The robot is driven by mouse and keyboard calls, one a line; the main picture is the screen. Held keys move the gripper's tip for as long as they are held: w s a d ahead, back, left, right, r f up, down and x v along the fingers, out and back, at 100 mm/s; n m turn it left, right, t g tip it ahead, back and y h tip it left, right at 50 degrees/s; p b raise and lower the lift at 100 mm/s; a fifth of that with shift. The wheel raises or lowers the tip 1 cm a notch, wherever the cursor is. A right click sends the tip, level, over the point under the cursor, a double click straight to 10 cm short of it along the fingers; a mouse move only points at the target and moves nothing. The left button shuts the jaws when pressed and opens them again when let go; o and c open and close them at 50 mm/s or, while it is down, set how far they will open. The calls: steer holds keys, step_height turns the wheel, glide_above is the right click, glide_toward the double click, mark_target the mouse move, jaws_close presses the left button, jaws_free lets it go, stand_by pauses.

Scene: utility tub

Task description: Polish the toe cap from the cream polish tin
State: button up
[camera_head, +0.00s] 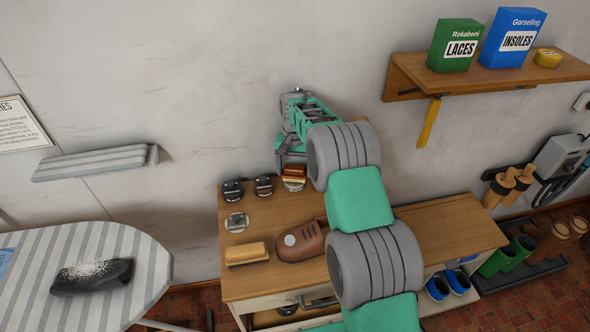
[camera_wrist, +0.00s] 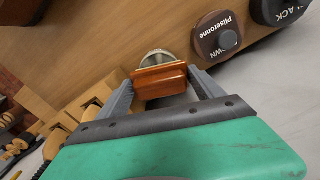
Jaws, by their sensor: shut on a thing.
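My gripper (camera_head: 293,168) is shut on a small brush with a reddish-brown wooden back (camera_head: 294,172); the wrist view shows the brush back (camera_wrist: 160,82) between both fingers. A round pale tin (camera_wrist: 156,57), seemingly the cream polish tin, shows just beyond the brush; in the head view a pale tin (camera_head: 293,185) sits below it. I cannot tell whether the brush touches the polish. The brown shoe (camera_head: 311,240) lies on the bench, its toe cap (camera_head: 288,243) pointing left with a dull grey patch.
On the wooden bench (camera_head: 250,286) stand a black tin (camera_head: 233,190), a brown tin (camera_head: 264,186), a round metallic piece (camera_head: 236,222) and a larger brush (camera_head: 247,254). The wrist view shows the brown tin (camera_wrist: 217,36) and black tin (camera_wrist: 279,10) close by. My arm covers the bench middle.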

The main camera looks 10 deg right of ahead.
mark_target(294, 167)
stand_by(0.5)
steer(key=shift+r+p, duration=1.8)
steer(key=shift+r, duration=1.65)
